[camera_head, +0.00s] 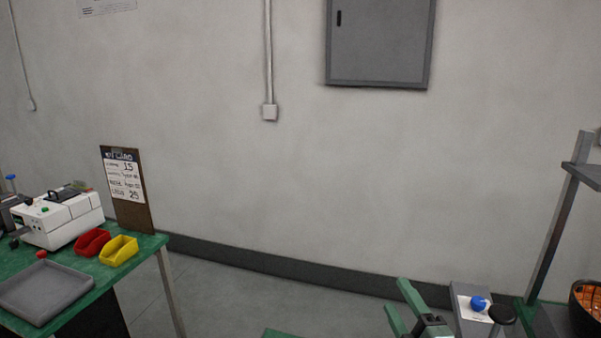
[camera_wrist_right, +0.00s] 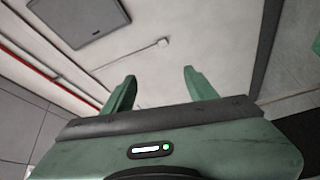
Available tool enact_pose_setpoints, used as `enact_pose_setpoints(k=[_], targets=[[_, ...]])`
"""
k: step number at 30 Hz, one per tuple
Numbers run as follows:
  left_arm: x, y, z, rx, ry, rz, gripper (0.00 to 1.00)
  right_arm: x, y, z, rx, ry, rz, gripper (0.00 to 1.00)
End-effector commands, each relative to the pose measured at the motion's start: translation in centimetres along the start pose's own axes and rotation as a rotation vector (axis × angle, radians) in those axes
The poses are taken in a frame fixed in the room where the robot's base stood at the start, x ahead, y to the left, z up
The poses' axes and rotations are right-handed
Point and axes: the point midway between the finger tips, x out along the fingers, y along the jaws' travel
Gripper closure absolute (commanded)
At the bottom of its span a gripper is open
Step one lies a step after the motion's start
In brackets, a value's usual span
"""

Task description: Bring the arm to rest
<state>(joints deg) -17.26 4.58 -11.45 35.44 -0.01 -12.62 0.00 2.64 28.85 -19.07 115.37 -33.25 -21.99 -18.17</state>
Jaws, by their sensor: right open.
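My right gripper (camera_head: 400,305) shows at the bottom of the head view, right of the middle, with green fingers. In the right wrist view its two green fingers (camera_wrist_right: 160,90) stand wide apart with nothing between them. Behind them are the wall and a grey cabinet (camera_wrist_right: 82,18). The gripper is open and empty. My left gripper is not in either view.
A green table (camera_head: 150,246) at the left bears a grey tray (camera_head: 45,290), a red bin (camera_head: 91,242), a yellow bin (camera_head: 118,251) and a white machine (camera_head: 65,219). A rack post (camera_head: 555,225) stands at the right. The floor between is clear.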

Motion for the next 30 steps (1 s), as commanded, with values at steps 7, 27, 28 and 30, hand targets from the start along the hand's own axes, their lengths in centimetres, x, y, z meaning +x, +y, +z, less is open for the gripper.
enact_pose_setpoints(k=[7,27,28,30], targets=[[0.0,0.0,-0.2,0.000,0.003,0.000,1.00,-12.9,-11.9,4.0,0.633,-0.543,-0.378,0.43],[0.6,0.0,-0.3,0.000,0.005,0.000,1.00,-33.7,-22.4,-0.2,1.095,-1.147,-0.891,0.43],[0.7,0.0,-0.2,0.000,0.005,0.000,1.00,-33.5,-23.2,0.0,1.094,-1.148,-0.892,0.43],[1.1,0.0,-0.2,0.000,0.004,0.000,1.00,-33.4,-25.2,0.5,1.090,-1.152,-0.897,0.43]])
